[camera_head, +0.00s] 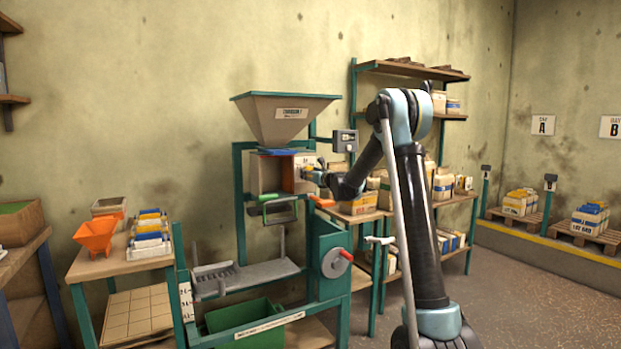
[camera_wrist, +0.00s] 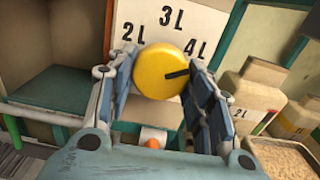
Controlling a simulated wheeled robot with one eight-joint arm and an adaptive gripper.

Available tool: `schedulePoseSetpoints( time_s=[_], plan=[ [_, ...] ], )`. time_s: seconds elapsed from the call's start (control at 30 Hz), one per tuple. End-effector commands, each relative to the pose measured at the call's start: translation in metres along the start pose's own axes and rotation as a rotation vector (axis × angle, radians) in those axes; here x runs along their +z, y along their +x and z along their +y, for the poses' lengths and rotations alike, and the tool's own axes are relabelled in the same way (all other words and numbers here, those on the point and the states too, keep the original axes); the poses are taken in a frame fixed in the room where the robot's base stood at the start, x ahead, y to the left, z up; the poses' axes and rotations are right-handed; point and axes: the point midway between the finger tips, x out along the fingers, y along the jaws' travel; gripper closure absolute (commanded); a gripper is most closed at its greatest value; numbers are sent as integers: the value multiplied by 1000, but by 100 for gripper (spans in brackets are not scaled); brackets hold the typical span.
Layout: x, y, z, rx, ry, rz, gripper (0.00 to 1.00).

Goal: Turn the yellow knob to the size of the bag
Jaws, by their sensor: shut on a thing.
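The yellow knob (camera_wrist: 155,72) sits in front of a white dial plate (camera_wrist: 152,24) marked 2L, 3L and 4L. Its black pointer mark points right, towards the 4L side. My gripper (camera_wrist: 164,78) is shut on the knob, with one finger on each side of it. In the head view my gripper (camera_head: 314,174) is at the right side of the machine's box, below the hopper (camera_head: 285,118), and hides most of the knob.
A red-handled crank wheel (camera_head: 336,263) and a green-handled part (camera_head: 278,202) are on the machine. A crate of bags (camera_head: 150,253) and an orange funnel (camera_head: 96,236) stand on the left table. Shelves with packages (camera_head: 360,205) stand close behind my arm. Pale containers (camera_wrist: 256,88) are right of the knob.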

Motion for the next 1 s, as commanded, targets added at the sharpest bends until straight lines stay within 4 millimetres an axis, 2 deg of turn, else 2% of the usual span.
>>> schedulePoseSetpoints(
  time_s=[0.37,1.0],
  plan=[
    [0,0,-3,-4,-195,1,76],
    [0,0,-3,-3,-775,2,77]
  ],
)
